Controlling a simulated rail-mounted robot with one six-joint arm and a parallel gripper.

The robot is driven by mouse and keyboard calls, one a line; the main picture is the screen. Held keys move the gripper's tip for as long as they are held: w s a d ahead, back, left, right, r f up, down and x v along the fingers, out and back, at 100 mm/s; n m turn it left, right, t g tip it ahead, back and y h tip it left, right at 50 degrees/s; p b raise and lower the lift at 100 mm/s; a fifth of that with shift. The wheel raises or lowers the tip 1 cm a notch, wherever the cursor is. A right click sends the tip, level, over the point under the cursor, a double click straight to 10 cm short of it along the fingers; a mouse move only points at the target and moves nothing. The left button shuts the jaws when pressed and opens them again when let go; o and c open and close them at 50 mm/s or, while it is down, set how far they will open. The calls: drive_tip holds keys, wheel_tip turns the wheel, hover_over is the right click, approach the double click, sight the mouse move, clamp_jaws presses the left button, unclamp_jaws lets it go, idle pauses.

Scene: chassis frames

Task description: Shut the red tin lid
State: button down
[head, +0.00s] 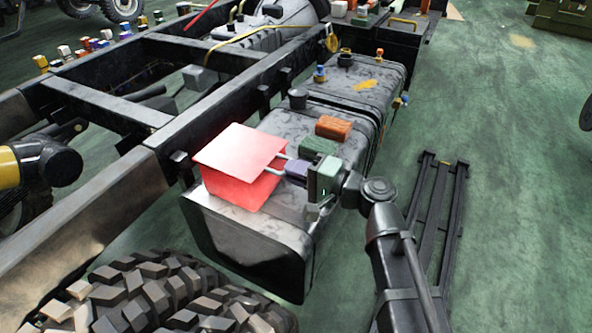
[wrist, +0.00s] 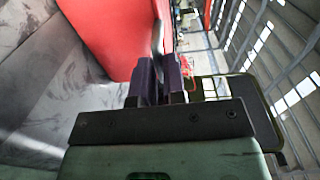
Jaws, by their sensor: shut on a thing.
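The red tin (head: 232,190) stands on the near end of the dark tank. Its flat red lid (head: 238,149) lies over the top, looking slightly tilted and overhanging the left side; I cannot tell whether it is fully seated. My gripper (head: 279,163) reaches in from the right, with its fingertips at the lid's right edge. In the wrist view, red surface of the tin (wrist: 100,35) fills the upper left. The fingers of my gripper (wrist: 160,75) are close together there, around a thin edge that seems to be the lid's.
The tank (head: 255,240) carries a green block (head: 318,147) and an orange block (head: 333,128) just behind my gripper. A chassis rail (head: 215,115) runs along the left. A tyre (head: 170,295) lies in front. Green floor is open at right, beside a black rack (head: 437,215).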

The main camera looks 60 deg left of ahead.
drive_tip(key=c, duration=1.2)
unclamp_jaws()
drive_tip(key=shift+s+f, duration=0.1)
drive_tip(key=shift+f, duration=0.15)
drive_tip(key=v, duration=1.1)
drive_tip(key=shift+p, duration=0.3)
